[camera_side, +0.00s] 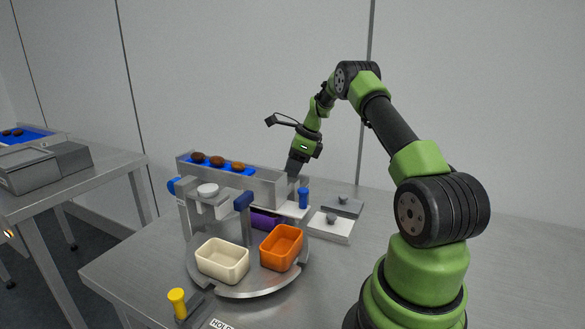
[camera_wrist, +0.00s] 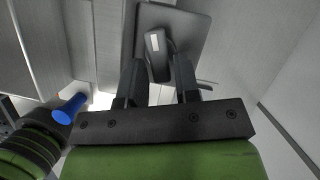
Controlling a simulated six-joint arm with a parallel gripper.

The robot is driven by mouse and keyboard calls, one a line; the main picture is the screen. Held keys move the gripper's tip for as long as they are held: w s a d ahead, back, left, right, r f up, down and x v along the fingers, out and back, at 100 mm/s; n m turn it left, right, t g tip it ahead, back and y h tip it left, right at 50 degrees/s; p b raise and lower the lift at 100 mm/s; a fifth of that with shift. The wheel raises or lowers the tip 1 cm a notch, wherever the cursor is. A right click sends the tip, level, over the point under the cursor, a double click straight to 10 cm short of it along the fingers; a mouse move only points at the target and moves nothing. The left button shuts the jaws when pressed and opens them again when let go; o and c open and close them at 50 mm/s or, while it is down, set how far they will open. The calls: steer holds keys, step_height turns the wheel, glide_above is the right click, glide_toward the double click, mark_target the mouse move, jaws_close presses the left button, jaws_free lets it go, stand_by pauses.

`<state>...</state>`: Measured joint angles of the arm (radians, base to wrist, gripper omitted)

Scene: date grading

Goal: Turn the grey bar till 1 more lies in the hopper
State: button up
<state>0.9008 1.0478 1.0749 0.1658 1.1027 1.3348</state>
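My gripper (camera_side: 293,167) points down at the right end of the grey feeder trough (camera_side: 268,188). In the wrist view, the two dark fingers of my gripper (camera_wrist: 158,72) stand apart, one on each side of a dark grey bar (camera_wrist: 155,45) with a white mark. The bar sits in front of a grey plate (camera_wrist: 196,24). I cannot tell whether the fingers touch the bar. Several brown dates, one of them in the middle (camera_side: 217,161), lie on the blue belt (camera_side: 208,167) in the trough. I cannot make out which part is the hopper, or what is inside it.
A round metal turntable (camera_side: 240,289) carries a cream bin (camera_side: 222,262), an orange bin (camera_side: 281,248) and a purple one (camera_side: 264,220) behind. A blue peg (camera_side: 303,198), which also shows in the wrist view (camera_wrist: 69,107), and weighted plates (camera_side: 330,228) stand right. A yellow knob (camera_side: 177,302) stands in front.

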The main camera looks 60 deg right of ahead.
steer(key=shift+w+f, duration=0.15)
steer(key=shift+f, duration=0.15)
jaws_close()
steer(key=shift+n, duration=0.4)
steer(key=shift+w+d+n+g+y, duration=0.2)
steer(key=shift+n+y, duration=0.25)
steer(key=shift+n, duration=0.65)
steer(key=shift+d+n+g+y, duration=0.1)
steer(key=shift+n+g+y, duration=0.3)
steer(key=shift+n, duration=1.3)
